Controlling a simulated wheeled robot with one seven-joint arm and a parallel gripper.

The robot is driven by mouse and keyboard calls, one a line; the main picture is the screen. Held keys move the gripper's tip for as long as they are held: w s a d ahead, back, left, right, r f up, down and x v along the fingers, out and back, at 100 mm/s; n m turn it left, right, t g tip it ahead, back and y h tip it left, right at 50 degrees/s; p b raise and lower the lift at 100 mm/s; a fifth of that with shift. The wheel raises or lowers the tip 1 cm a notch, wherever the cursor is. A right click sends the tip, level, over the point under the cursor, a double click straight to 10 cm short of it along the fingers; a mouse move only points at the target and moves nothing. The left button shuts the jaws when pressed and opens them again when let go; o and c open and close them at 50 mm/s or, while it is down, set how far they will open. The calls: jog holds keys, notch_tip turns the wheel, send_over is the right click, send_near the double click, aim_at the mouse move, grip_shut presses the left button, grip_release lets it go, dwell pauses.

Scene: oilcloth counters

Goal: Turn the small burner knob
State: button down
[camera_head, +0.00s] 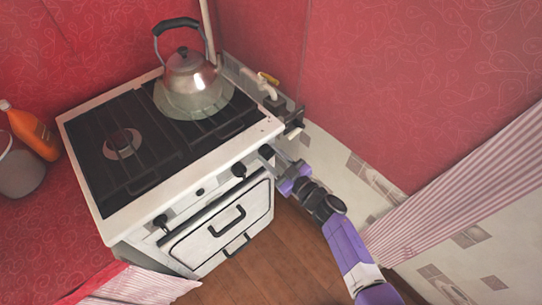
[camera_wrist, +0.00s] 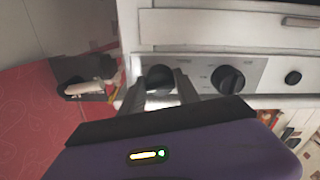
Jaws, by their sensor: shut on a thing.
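The white stove (camera_head: 190,182) has several black knobs along its front panel. The burner knob at the panel's right end (camera_head: 266,152) is between the fingers of my gripper (camera_head: 276,165). In the wrist view this black round knob (camera_wrist: 158,76) shows at the left of the panel, between the two grey fingertips (camera_wrist: 166,85), which are shut on it and partly hide it. A second black knob (camera_head: 239,170) sits to its left; it shows to the right in the wrist view (camera_wrist: 228,79). Another knob (camera_head: 160,221) is at the panel's left end. The held knob's marker is unclear.
A metal kettle (camera_head: 190,75) stands on the rear right of the black hob. The oven door (camera_head: 222,225) below the panel is shut. An orange bottle (camera_head: 34,131) stands at far left. Pipes (camera_head: 262,86) run beside the stove's right side. Wooden floor (camera_head: 290,262) is clear in front.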

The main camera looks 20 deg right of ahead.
jog(key=n, duration=0.3)
jog(key=shift+n, duration=0.4)
jog(key=n+b, duration=0.1)
jog(key=n, duration=0.2)
jog(key=shift+n, duration=0.3)
jog(key=n+b, duration=0.1)
jog(key=n, duration=0.2)
jog(key=shift+n, duration=0.3)
jog(key=shift+n+b, duration=0.75)
jog(key=shift+n, duration=1.45)
jog(key=c, duration=0.9)
grip_release()
jog(key=shift+r, duration=0.1)
